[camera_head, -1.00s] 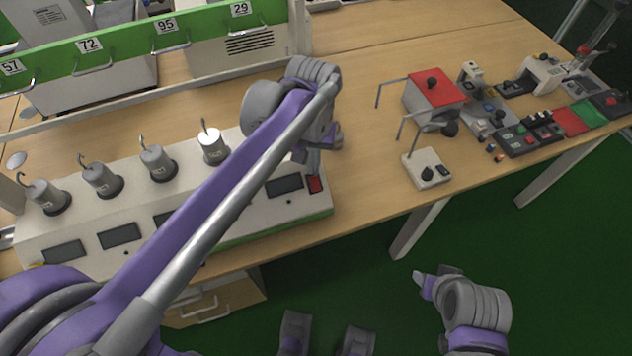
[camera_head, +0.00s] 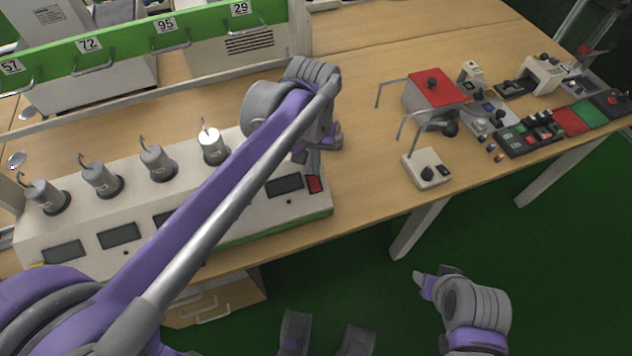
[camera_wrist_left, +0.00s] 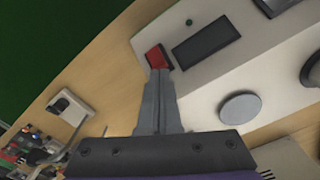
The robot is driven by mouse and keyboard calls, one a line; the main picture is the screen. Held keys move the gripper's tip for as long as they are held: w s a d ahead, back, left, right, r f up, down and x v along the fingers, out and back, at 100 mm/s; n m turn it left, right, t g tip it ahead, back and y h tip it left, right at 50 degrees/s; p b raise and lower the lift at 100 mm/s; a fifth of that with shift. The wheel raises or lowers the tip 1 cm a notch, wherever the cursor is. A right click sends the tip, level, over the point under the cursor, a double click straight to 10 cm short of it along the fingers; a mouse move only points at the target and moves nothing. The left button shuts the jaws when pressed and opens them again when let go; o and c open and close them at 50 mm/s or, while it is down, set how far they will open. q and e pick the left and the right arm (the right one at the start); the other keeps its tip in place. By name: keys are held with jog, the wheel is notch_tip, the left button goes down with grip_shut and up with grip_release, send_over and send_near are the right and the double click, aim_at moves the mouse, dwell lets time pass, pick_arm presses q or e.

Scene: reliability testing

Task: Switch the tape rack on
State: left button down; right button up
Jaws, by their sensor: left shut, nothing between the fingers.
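The tape rack (camera_head: 90,222) appears to be the long white unit at the left of the table, with several hooked grey cylinders on top and dark displays along its front. A red switch (camera_head: 314,184) sits at its right end, beside the last display; it also shows in the left wrist view (camera_wrist_left: 155,57). My left gripper (camera_head: 314,172) is shut and empty, its fingertips (camera_wrist_left: 158,72) right at the switch. I cannot tell whether they touch it or whether it is pressed. My right gripper (camera_head: 420,278) hangs low over the floor, away from the table; its jaw opening is unclear.
A green rail (camera_head: 120,50) with number labels and handles runs behind the rack. A red-topped box (camera_head: 433,88), a small white switch box (camera_head: 426,168) and a button panel (camera_head: 530,135) stand to the right. Bare tabletop lies between them and the rack.

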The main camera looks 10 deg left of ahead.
aim_at(313, 177)
pick_arm(q)
jog(key=shift+f+b, duration=0.4)
jog(key=shift+f, duration=0.4)
jog(key=shift+r, duration=0.1)
notch_tip(313, 177, up, 7)
jog(key=p, duration=0.5)
dwell(0.5)
dwell(0.4)
jog(key=s+a+f+t+p, duration=0.2)
jog(key=s+a, duration=0.1)
jog(key=s, duration=0.4)
jog(key=s+a+f+t+p, duration=0.2)
jog(key=s+a+f+t, duration=0.1)
jog(key=s, duration=0.4)
jog(key=shift+a+f+m, duration=0.15)
jog(key=shift+a+m, duration=0.15)
jog(key=shift+m, duration=0.1)
jog(key=shift+f, duration=0.1)
